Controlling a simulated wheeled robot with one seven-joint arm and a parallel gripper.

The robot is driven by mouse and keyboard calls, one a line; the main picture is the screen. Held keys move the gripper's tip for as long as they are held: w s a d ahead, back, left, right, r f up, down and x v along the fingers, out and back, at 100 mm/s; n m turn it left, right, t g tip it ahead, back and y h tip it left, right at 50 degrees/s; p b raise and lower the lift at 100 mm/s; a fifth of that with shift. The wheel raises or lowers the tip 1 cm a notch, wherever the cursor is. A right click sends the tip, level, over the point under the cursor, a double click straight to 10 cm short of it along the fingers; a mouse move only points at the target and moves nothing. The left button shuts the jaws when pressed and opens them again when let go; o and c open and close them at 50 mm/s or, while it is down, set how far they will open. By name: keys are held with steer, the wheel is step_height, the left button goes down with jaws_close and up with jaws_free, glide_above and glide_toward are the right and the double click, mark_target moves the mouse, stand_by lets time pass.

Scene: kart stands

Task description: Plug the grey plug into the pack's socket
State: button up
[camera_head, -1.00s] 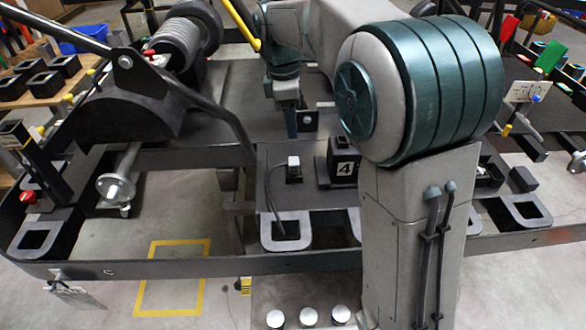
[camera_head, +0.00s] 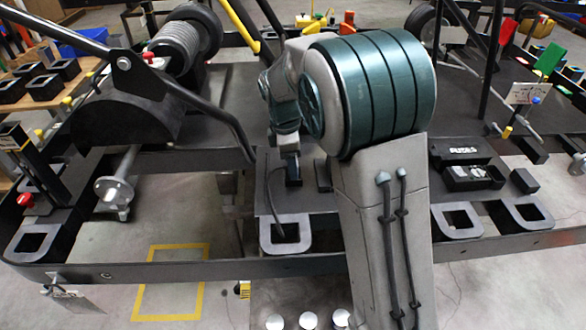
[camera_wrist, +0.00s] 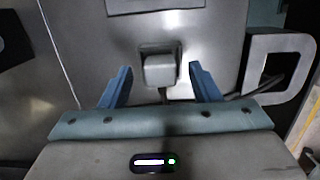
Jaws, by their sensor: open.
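The grey plug (camera_wrist: 159,70) stands on a dark base on the deck in the wrist view. My gripper (camera_wrist: 162,82) is open, with one blue finger on each side of the plug and visible gaps between. In the head view my gripper (camera_head: 293,178) points down at the deck and hides the plug. The plug's black cable (camera_head: 272,195) runs to a grey square ring near the front edge. The pack is mostly behind my arm, with a dark edge (camera_head: 323,176) showing; its socket is not visible there.
The grey square ring (camera_head: 285,234) also shows at the right in the wrist view (camera_wrist: 281,72). A black box marked FUSES (camera_head: 462,165) stands right of my arm. A black bar (camera_head: 205,110) slopes down left of my gripper. The wheel hub (camera_head: 114,190) is farther left.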

steer(key=shift+d+f, duration=0.15)
steer(key=shift+f, duration=0.5)
steer(key=c, duration=1.1)
steer(key=shift+r, duration=0.1)
